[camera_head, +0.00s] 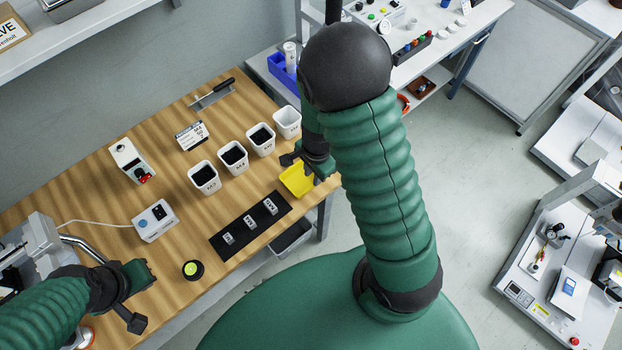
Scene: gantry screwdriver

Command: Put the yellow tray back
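The yellow tray (297,180) is at the right edge of the wooden bench, beside the black mat. My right gripper (307,167) is right at the tray, over its far side, and hides part of it. I cannot tell whether its fingers hold the tray's rim or only hover above it. My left gripper (140,298) is at the front left of the bench, with its fingers apart and nothing between them, away from the tray.
Several white bins (204,178) stand in a row behind a black mat (225,246) bearing small labelled pieces. A control box (155,221), a red-button box (131,160), a label card (191,136) and a round black-and-yellow item (193,270) are on the bench (90,212).

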